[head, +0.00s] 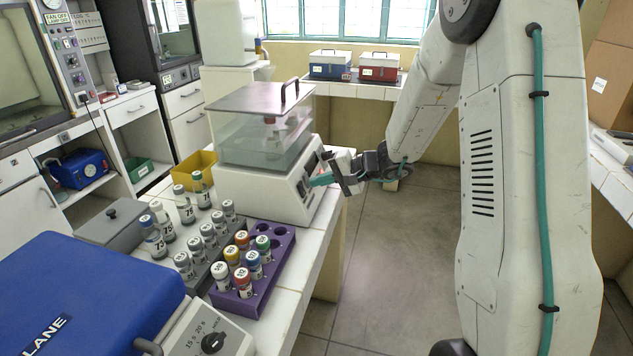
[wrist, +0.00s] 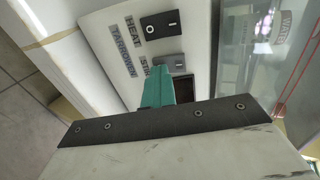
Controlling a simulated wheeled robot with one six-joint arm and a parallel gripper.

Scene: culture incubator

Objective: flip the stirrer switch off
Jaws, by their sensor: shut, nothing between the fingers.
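The white heated stirrer unit (head: 262,192) stands at the bench's right edge, with a clear tank and grey lid on top. Its control panel faces right. In the wrist view, a black rocker switch (wrist: 161,24) is beside the HEAT label (wrist: 129,22). Below it, a smaller grey switch (wrist: 168,62) is beside a partly hidden label (wrist: 144,66) that seems to read STIR. My gripper (head: 322,180) is at the panel, its teal fingers (wrist: 158,90) shut and empty, just below the grey switch. I cannot tell whether they touch the panel.
A purple rack (head: 281,262) and a grey rack hold several capped vials in front of the unit. A blue-lidded machine (head: 80,290) is at the near left. A yellow bin (head: 195,168) stands behind the vials. The floor (head: 400,240) right of the bench is clear.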

